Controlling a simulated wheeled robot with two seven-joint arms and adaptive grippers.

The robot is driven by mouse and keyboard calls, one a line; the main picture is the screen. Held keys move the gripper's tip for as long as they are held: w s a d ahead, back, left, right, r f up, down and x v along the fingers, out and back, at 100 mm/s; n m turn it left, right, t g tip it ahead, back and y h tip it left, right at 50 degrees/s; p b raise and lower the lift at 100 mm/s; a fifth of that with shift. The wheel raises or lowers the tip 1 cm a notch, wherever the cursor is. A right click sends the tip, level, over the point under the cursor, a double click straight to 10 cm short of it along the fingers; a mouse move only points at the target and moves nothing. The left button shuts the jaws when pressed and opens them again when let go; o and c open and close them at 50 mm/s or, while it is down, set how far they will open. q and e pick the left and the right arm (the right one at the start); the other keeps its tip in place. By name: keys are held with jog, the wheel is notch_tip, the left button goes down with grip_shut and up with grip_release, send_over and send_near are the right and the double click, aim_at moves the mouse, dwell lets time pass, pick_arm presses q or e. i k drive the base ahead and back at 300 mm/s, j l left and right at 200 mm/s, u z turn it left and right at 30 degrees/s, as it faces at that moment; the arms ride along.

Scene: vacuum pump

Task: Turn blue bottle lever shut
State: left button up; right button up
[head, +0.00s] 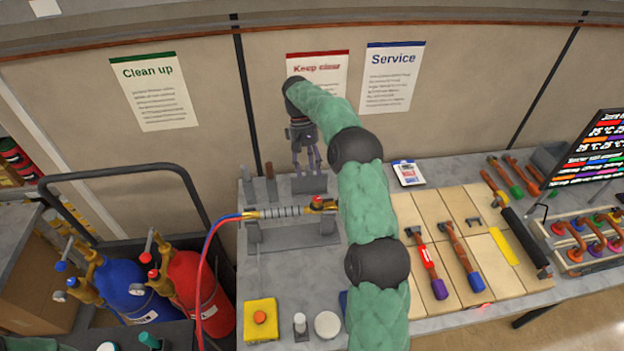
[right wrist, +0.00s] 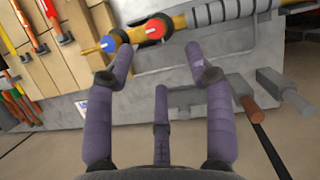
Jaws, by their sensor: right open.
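The blue bottle (head: 124,287) stands in a cart at the left in the head view, beside the red bottle (head: 192,283). Brass fittings with blue caps (head: 66,274) sit at its top; the exact lever angle is too small to tell. A brass manifold (head: 285,211) lies across the bench. In the right wrist view it carries a blue-capped part (right wrist: 108,43) and a red-capped part (right wrist: 155,28). My right gripper (head: 307,168) is open and empty, behind the manifold near the wall. Its spread fingers (right wrist: 158,50) point toward the manifold, apparently apart from it. My left gripper is out of view.
My right arm crosses the bench and hides part of it. A yellow box with an orange button (head: 260,318) sits at the front. Tools lie on a tan board (head: 425,210) at the right. A dark cart rail (head: 120,171) surrounds the bottles. Hoses run beside the red bottle.

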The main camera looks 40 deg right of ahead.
aim_at(60, 266)
jog(key=k+j, duration=0.1)
jog(key=j, duration=0.4)
jog(key=k+j, duration=0.1)
jog(key=j, duration=0.85)
jog(key=k, duration=0.05)
